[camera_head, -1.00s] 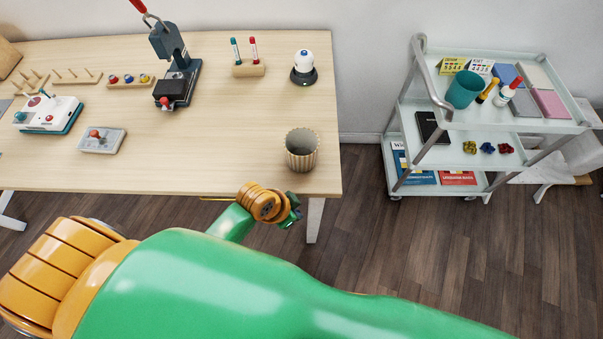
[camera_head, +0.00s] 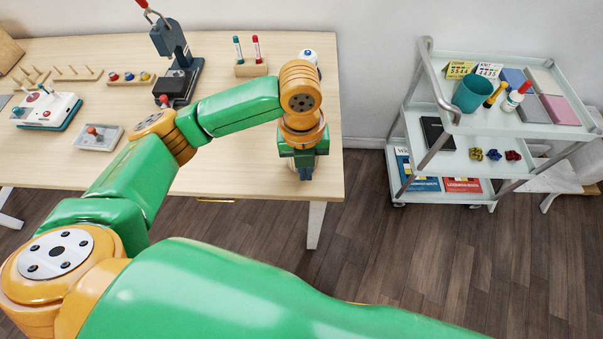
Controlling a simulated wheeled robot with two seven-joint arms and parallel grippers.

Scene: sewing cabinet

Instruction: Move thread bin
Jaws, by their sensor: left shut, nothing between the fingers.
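My left gripper (camera_head: 305,172) is over the right front part of the wooden table (camera_head: 240,181), pointing down. It is shut with nothing between its fingers. The ribbed beige bin that stood on this corner of the table is now hidden behind my left wrist and gripper, so I cannot tell whether they touch. My right gripper is not in view.
A white cart (camera_head: 468,160) stands to the right, with a teal cup (camera_head: 471,92), bottles and notebooks on top. Wooden floor lies between table and cart.

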